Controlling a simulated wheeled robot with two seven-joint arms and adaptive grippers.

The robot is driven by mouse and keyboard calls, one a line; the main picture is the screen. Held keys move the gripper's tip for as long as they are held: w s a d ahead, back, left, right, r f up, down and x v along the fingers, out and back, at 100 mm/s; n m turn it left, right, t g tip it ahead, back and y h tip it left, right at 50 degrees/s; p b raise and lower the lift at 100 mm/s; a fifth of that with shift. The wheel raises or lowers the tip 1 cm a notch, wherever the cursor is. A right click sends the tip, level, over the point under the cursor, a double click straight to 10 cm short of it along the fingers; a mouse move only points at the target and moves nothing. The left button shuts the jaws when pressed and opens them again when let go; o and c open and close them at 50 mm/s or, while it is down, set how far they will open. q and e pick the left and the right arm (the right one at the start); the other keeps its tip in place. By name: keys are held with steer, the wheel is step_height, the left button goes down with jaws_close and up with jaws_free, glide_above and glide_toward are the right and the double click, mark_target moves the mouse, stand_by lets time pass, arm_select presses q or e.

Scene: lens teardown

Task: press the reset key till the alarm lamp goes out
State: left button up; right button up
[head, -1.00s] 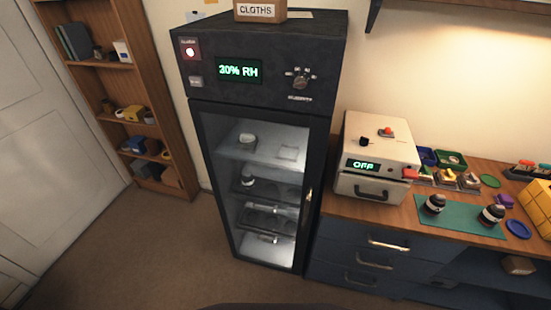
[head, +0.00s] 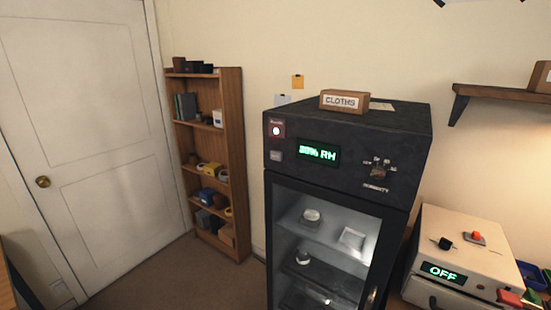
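The dry cabinet (head: 335,240) stands right of centre in the head view, dark with a glass door that looks shut. On its top panel, the alarm lamp (head: 276,131) is lit bright white in a red surround. The small grey reset key (head: 276,155) sits just below the lamp; its lettering is too small to read. A green display (head: 319,153) ends in "% RH", its digits blurred. A dial (head: 379,172) is at the panel's right. Neither of my grippers is in view.
A box labelled CLOTHS (head: 346,101) sits on the cabinet. A white device (head: 463,259) reading OFF stands at right on the bench. A wooden bookshelf (head: 239,165) and a white door (head: 88,140) are at left. Brown floor (head: 170,277) is clear before the shelf.

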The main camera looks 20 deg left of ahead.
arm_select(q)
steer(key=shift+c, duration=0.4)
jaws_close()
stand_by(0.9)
